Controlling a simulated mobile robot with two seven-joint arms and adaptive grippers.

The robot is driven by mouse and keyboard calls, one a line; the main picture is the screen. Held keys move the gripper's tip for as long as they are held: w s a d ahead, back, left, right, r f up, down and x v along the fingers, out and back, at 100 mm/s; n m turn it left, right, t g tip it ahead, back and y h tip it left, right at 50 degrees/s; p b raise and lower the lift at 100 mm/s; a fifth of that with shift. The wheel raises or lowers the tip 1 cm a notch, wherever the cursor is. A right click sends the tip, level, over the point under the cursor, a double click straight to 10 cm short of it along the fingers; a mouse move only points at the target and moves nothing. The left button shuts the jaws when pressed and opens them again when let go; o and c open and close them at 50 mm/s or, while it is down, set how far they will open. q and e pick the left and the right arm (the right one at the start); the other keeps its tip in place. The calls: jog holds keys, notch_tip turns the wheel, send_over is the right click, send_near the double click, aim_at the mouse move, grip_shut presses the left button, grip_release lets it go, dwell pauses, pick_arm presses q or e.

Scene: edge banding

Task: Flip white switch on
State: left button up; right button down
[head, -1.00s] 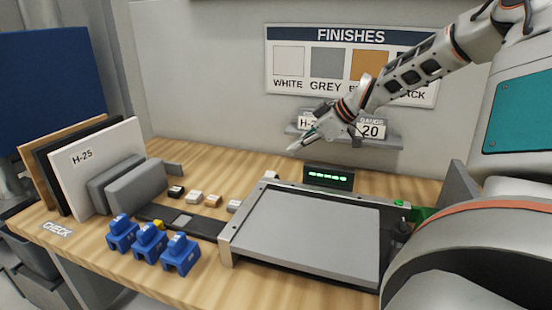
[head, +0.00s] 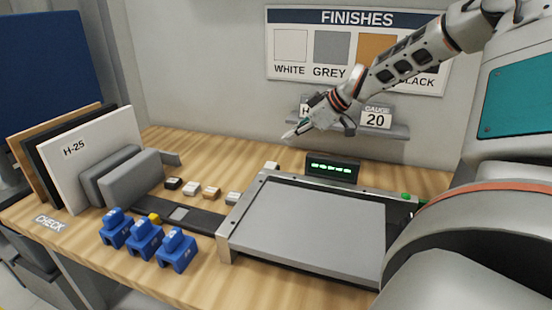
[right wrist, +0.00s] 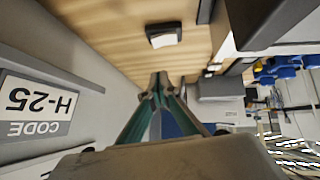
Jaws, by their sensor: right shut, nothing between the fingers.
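Another small pale block (head: 270,167) stands by the machine's back corner. My right gripper (head: 288,135) is shut and empty, raised above the back of the bench, right of the row and clear of every switch. In the right wrist view the closed fingers (right wrist: 160,80) point toward the bench. A single pale switch on a dark base (right wrist: 163,35) lies beyond them. My left gripper is not in view.
A machine with a grey panel (head: 310,225) fills the bench centre, a display with green lights (head: 333,168) behind it. Blue blocks (head: 145,240) stand in front of the row. Upright boards (head: 92,160) are at left. A wall shelf with signs (head: 376,118) is close behind my right gripper.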

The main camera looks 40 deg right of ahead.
aim_at(268, 163)
jog(key=b+x, duration=0.1)
jog(key=x, duration=0.6)
jog(key=shift+f, duration=0.2)
notch_tip(268, 163, down, 2)
jog(key=shift+w+d+f, duration=0.1)
jog(key=shift+w, duration=0.05)
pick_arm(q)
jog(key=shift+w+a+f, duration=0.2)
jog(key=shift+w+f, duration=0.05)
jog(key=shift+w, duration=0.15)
pick_arm(e)
jog(key=shift+d+f, duration=0.15)
jog(key=shift+f, duration=0.6)
